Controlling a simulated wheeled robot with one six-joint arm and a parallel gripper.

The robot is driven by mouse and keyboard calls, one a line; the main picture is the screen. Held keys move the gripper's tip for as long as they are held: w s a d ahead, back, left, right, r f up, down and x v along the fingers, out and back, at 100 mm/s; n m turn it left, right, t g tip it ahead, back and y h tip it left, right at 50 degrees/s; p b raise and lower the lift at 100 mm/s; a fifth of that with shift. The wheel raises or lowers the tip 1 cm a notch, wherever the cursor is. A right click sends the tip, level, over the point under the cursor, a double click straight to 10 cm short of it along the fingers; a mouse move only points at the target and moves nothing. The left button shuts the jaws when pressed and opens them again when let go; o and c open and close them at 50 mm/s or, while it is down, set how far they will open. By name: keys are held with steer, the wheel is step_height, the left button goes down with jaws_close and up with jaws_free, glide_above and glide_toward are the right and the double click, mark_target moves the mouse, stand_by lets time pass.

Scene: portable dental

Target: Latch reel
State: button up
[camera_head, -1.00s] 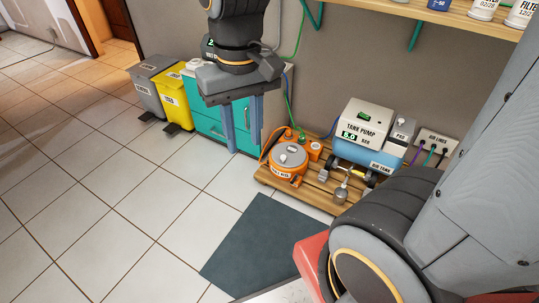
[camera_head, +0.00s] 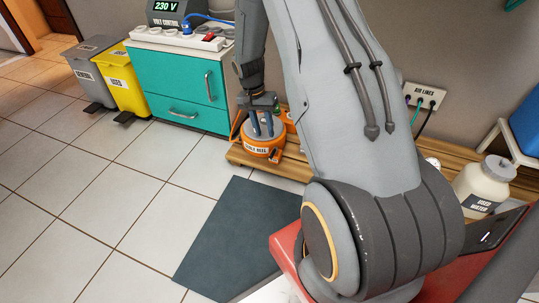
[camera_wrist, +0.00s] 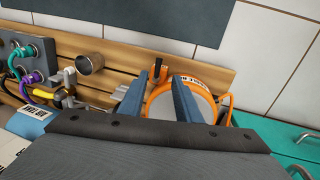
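The orange cable reel (camera_head: 265,150) sits on the wooden pallet, with my gripper (camera_head: 263,133) right above its top and the fingers reaching down to it. In the wrist view the reel's pale round top (camera_wrist: 200,101) and orange rim lie between and beside the two blue-grey fingers of my gripper (camera_wrist: 161,76). The fingers are apart, with nothing seen clamped between them. A small upright orange lever with a dark tip (camera_wrist: 155,70) stands at the reel's edge, just beyond the fingertips. Whether the fingers touch the reel cannot be told. The gripper hides part of its top.
The wooden pallet (camera_head: 240,155) stands against the wall. A teal cabinet (camera_head: 180,87) is to the left, with yellow (camera_head: 124,82) and grey (camera_head: 92,74) bins beyond. A used-water bottle (camera_head: 483,188) is at right. Tiled floor and a dark mat (camera_head: 235,240) lie clear in front.

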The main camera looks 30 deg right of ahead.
mark_target(272, 153)
steer(key=shift+m, duration=0.3)
steer(key=d+f+b, duration=0.1)
steer(key=f, duration=0.2)
steer(key=f+b, duration=0.1)
steer(key=f, duration=0.3)
steer(key=s+d+f+b, duration=0.1)
steer(key=f+b, duration=0.1)
steer(key=f, duration=0.2)
steer(key=shift+d, duration=0.3)
jaws_close()
